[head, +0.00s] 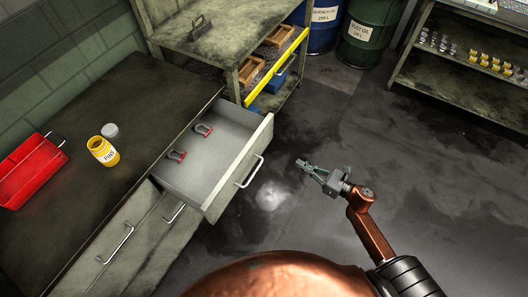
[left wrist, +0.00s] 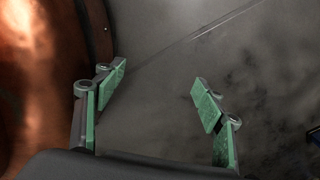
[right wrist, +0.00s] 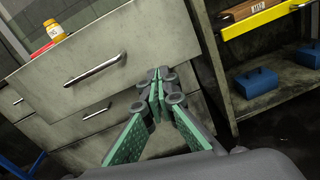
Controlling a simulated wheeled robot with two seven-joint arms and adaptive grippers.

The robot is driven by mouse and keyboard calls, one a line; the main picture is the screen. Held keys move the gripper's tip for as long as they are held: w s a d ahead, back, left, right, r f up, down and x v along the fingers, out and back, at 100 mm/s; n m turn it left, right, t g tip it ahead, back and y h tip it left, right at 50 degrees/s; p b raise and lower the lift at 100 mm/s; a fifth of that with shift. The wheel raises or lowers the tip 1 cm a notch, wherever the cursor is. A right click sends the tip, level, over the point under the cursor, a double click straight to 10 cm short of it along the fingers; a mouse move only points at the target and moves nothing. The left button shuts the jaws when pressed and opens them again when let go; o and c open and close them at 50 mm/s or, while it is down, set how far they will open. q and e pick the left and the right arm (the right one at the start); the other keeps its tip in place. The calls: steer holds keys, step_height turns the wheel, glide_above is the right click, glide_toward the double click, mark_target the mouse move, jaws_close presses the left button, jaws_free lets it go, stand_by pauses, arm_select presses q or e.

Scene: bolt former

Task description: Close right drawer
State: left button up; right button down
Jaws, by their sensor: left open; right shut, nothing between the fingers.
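The right drawer (head: 205,165) is pulled out of the workbench in the head view, with two red-and-grey shackles (head: 203,130) lying inside. Its front has a metal bar handle (head: 250,172), and the front panel (right wrist: 140,45) also shows in the right wrist view. My right gripper (head: 302,164) is shut and empty, in the air to the right of the drawer front and apart from it. In the right wrist view its fingertips (right wrist: 157,76) point toward the cabinet. My left gripper (left wrist: 160,80) is open and empty above the floor, outside the head view.
The bench top (head: 105,105) holds a red tray (head: 30,172), a yellow jar (head: 103,151) and a grey lid (head: 110,130). A shelf unit (head: 225,45) with a yellow edge stands beyond the drawer. Two drums (head: 368,35) stand at the back. The floor right of the drawer is clear.

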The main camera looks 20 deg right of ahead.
mark_target(261, 147)
steer(key=w+a+n, duration=0.1)
steer(key=w+a, duration=0.2)
steer(key=w+a+r+n+b, duration=0.1)
steer(key=w+a, duration=0.2)
steer(key=w+a+y, duration=0.1)
steer(key=w+a, duration=0.2)
steer(key=w, duration=0.1)
steer(key=shift+a+r+n+g, duration=0.3)
steer(key=shift+n, duration=0.1)
steer(key=shift+w+a, duration=0.35)
arm_select(q)
steer(key=w, duration=0.3)
steer(key=shift+w+d+f, duration=0.15)
steer(key=shift+d+f, duration=0.1)
steer(key=shift+f, duration=0.1)
steer(key=shift+s+b, duration=0.3)
steer(key=shift+s, duration=0.05)
arm_select(e)
steer(key=shift+w, duration=0.15)
